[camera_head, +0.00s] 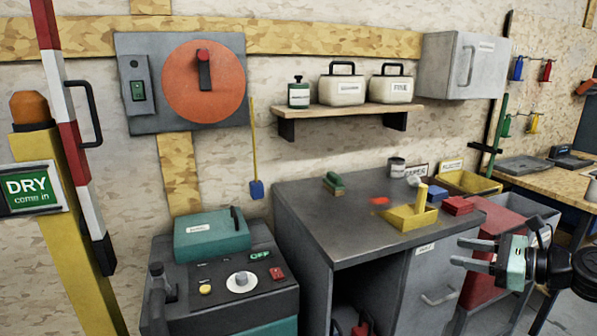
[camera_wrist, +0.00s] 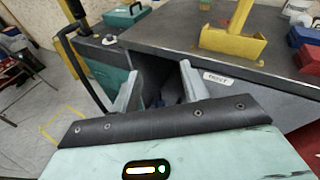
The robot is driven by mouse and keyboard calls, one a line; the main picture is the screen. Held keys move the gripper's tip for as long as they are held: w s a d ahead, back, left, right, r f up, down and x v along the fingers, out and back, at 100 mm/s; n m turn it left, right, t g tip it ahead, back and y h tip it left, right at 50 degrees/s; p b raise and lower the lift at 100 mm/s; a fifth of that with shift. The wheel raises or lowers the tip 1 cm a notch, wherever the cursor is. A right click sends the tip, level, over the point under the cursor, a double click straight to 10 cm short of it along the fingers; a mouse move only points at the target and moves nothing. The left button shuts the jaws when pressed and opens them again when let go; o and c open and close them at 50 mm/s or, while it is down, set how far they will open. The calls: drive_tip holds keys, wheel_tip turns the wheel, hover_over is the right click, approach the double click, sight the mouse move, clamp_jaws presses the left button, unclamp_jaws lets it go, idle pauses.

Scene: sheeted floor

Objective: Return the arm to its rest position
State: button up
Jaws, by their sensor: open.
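My gripper (camera_head: 478,252) is at the right in the head view, in front of the grey cabinet (camera_head: 335,236) and below its top edge. Its two pale fingers point left, stand apart and hold nothing. In the wrist view my gripper (camera_wrist: 158,85) shows both fingers spread, with the dark open space under the cabinet top between them. The fingers look clear of the cabinet front, though the exact distance cannot be told. My arm runs off the right edge of the head view.
A yellow tray with a post (camera_head: 410,215), red blocks (camera_head: 459,205) and a green-handled tool (camera_head: 334,184) lie on the cabinet top. A red bin (camera_head: 492,245) stands close behind my gripper. A teal-and-grey machine (camera_head: 220,280) stands left. A striped barrier pole (camera_head: 75,130) rises at far left.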

drive_tip(key=s+a+f+n+g+h+p, duration=0.1)
drive_tip(key=s+a+f+n+g+h, duration=0.1)
drive_tip(key=s+a+f+n+g, duration=0.4)
drive_tip(key=s+a+f+n+g+h+p, duration=0.1)
drive_tip(key=s+a+f+n+g+h, duration=0.1)
drive_tip(key=s+a+n+g, duration=0.65)
drive_tip(key=s+a+r+n+t+h+p, duration=0.1)
drive_tip(key=s+a+r+n+t+h, duration=0.1)
drive_tip(key=s+r+n, duration=0.5)
drive_tip(key=s+a+r+n+t+h, duration=0.2)
drive_tip(key=s+a+r+n+h, duration=0.2)
drive_tip(key=n, duration=0.6)
drive_tip(key=s+a+r, duration=0.2)
drive_tip(key=s+r, duration=0.1)
drive_tip(key=r, duration=0.1)
drive_tip(key=shift+a+n+h+p, duration=0.3)
drive_tip(key=shift+a+n+p, duration=0.05)
